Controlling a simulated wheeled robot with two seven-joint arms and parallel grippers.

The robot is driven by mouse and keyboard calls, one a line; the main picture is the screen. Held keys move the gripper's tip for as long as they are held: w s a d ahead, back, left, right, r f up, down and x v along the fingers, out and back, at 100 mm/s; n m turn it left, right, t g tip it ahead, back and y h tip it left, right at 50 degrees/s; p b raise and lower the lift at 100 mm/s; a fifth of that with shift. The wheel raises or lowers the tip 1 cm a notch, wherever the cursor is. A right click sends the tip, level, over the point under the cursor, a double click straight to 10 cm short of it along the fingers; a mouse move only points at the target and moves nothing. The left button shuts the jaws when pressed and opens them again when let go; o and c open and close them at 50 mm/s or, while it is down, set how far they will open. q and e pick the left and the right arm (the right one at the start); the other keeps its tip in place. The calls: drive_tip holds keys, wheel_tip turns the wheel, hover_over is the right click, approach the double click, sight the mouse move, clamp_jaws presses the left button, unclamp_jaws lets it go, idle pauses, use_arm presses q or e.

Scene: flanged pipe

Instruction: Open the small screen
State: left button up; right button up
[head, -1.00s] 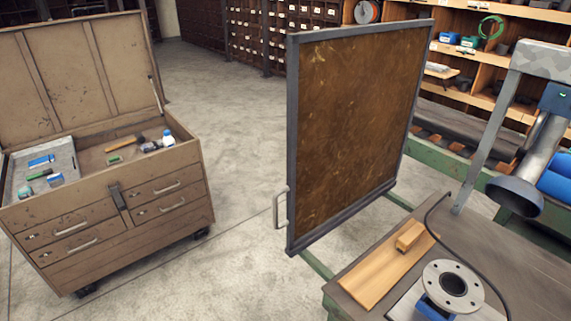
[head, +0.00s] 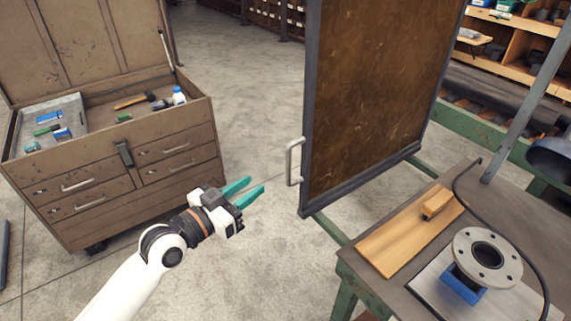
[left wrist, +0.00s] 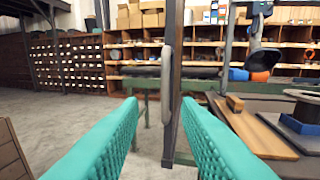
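The small screen (head: 370,95) is a brown panel in a dark grey frame, standing upright at the left end of the workbench. Its light grey handle (head: 291,160) is on the near left edge of the frame. My left gripper (head: 252,188) is open and empty, with teal fingers, to the left of the handle and apart from it. In the left wrist view the handle (left wrist: 167,85) and the frame's edge show ahead, between the two open fingers (left wrist: 160,118). My right gripper is not in view.
A brown tool chest (head: 120,165) with its lid up stands at the left. The workbench (head: 365,285) at the right carries a wooden board (head: 405,240) and a flanged pipe (head: 487,258). Open concrete floor (head: 240,90) lies between chest and screen.

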use_arm(q)
drive_tip(key=r, duration=0.1)
drive_tip(key=p, duration=0.2)
hover_over(288, 181)
drive_tip(key=shift+w, duration=0.35)
clamp_jaws()
